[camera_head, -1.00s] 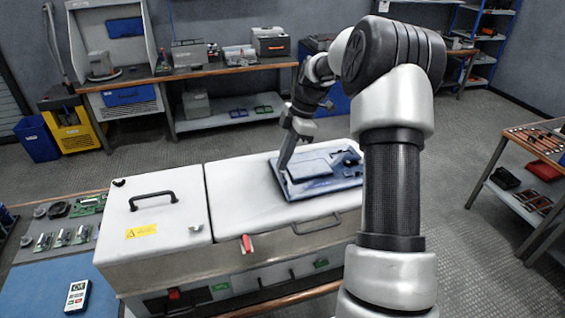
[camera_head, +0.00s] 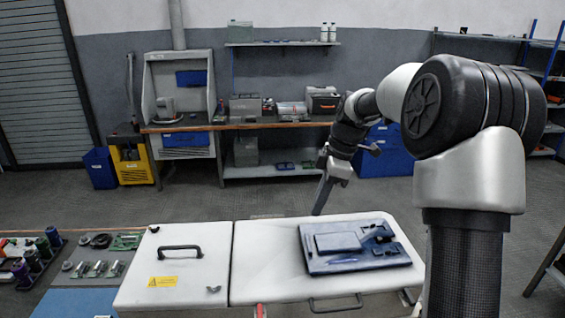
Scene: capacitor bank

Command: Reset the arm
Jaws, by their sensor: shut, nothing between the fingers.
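My arm rises at the right of the head view and bends over to the left. My gripper (camera_head: 319,207) hangs at its end, pointing down, shut and empty. The tray lies flat on the right lid and holds a grey block and small dark parts. I cannot tell the exact gap between the gripper and the cabinet.
The left lid has a black handle (camera_head: 180,248) and a yellow warning label (camera_head: 163,282). Circuit boards and small parts (camera_head: 95,268) lie on the bench at left. A workbench (camera_head: 245,125) with boxes stands along the back wall. The floor between is clear.

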